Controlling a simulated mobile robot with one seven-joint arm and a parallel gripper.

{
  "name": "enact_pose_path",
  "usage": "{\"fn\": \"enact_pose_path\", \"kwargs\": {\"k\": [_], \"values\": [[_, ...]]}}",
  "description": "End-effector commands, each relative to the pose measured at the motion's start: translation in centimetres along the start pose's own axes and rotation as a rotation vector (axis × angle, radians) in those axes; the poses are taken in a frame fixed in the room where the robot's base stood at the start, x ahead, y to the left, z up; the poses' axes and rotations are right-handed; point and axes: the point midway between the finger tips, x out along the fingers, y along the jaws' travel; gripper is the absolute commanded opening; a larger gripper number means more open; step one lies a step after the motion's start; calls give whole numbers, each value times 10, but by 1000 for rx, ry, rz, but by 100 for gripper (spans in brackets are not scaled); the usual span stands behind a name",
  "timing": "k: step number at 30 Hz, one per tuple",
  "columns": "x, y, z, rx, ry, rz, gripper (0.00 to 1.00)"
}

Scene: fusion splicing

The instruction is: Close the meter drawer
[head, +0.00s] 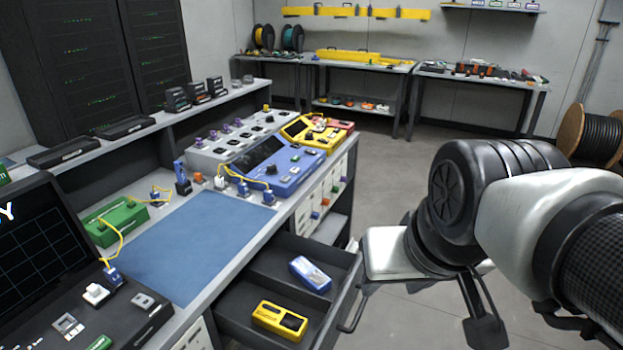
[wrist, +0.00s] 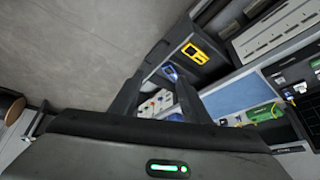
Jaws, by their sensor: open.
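The meter drawer (head: 262,268) is pulled out from under the workbench, its dark tray open to view. A blue meter (head: 310,274) and a yellow meter (head: 280,320) lie inside it. The drawer front with its handle (head: 350,318) faces right, toward my arm. My gripper (head: 360,288) is close to the outer side of the drawer front, near the handle. In the wrist view my gripper (wrist: 172,64) has its fingers apart, with the yellow meter (wrist: 195,53) and the blue meter (wrist: 170,73) beyond them. I cannot tell whether a finger touches the handle.
The bench carries a blue mat (head: 195,245), a green device (head: 115,222), a blue splicer (head: 275,165) and a yellow one (head: 305,130). A monitor (head: 40,245) stands at left. The grey floor (head: 400,180) is clear; a cable reel (head: 590,130) is at far right.

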Motion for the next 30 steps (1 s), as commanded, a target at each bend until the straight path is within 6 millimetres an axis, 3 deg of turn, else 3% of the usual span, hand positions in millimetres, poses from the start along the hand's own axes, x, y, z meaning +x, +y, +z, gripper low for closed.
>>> {"fn": "enact_pose_path", "kwargs": {"k": [1,7,14,21,25,30], "values": [[3,-1,-4,45,-23,-13,33],[42,-5,-29,481,-173,-95,0],[117,16,-47,1180,-356,-71,0],[194,62,-27,1819,-448,101,0],[217,79,-12,2008,-454,179,0],[232,86,-3,2089,-450,214,0]]}}
